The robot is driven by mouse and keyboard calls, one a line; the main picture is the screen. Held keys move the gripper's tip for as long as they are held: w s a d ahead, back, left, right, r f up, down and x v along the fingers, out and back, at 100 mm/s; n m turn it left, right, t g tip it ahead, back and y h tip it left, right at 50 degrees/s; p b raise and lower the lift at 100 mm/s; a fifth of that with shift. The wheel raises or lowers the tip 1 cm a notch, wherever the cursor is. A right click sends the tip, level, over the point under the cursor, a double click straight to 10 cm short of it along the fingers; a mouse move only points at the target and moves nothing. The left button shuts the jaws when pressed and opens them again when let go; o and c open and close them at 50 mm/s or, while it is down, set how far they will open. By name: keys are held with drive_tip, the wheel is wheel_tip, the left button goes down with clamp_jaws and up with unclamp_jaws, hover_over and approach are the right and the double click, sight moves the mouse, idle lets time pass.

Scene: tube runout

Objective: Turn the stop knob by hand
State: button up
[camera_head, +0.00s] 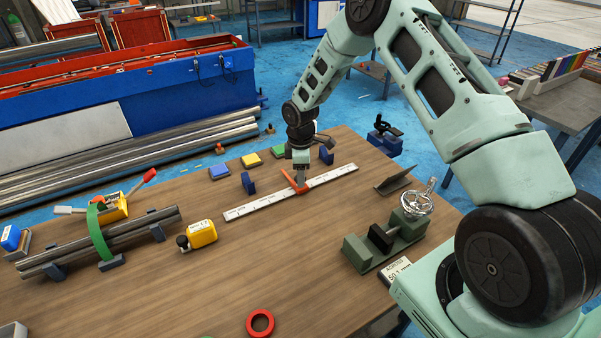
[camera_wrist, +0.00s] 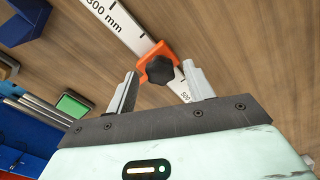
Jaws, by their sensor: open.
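The stop knob is a black lobed knob (camera_wrist: 160,70) on an orange stop (camera_wrist: 152,52), seen in the wrist view. The stop sits across a white ruler (camera_wrist: 113,22) with black marks. In the head view the orange stop (camera_head: 290,180) is on the ruler (camera_head: 250,207), partly hidden by my gripper (camera_head: 301,172). In the wrist view my gripper (camera_wrist: 162,84) is open, one finger on each side of the knob. The fingers appear apart from the knob; I cannot tell their exact height above it.
Blue blocks (camera_head: 248,183) stand near the ruler. A green vise with a handwheel (camera_head: 386,243) stands at the right. A yellow bottle (camera_head: 202,234) and tubes on rests (camera_head: 100,241) are at the left. A red ring (camera_head: 260,324) lies in front.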

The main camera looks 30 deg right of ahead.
drive_tip(key=shift+r+p, duration=1.95)
drive_tip(key=shift+r, duration=1.1)
wheel_tip(320, 180, up, 17)
drive_tip(key=b, duration=0.4)
drive_tip(key=shift+r, duration=0.15)
drive_tip(key=s+a+r+m, duration=0.2)
drive_tip(key=s+a+r, duration=0.1)
drive_tip(key=s+a, duration=1.5)
drive_tip(key=s+a+f+m, duration=0.1)
drive_tip(key=s+a, duration=0.1)
drive_tip(key=s, duration=0.7)
drive_tip(key=s+a+f+m+b, duration=0.1)
drive_tip(key=s+a, duration=0.1)
drive_tip(key=s, duration=0.8)
drive_tip(key=shift+s+f+m+y, duration=0.25)
drive_tip(key=shift+f+m+y, duration=0.05)
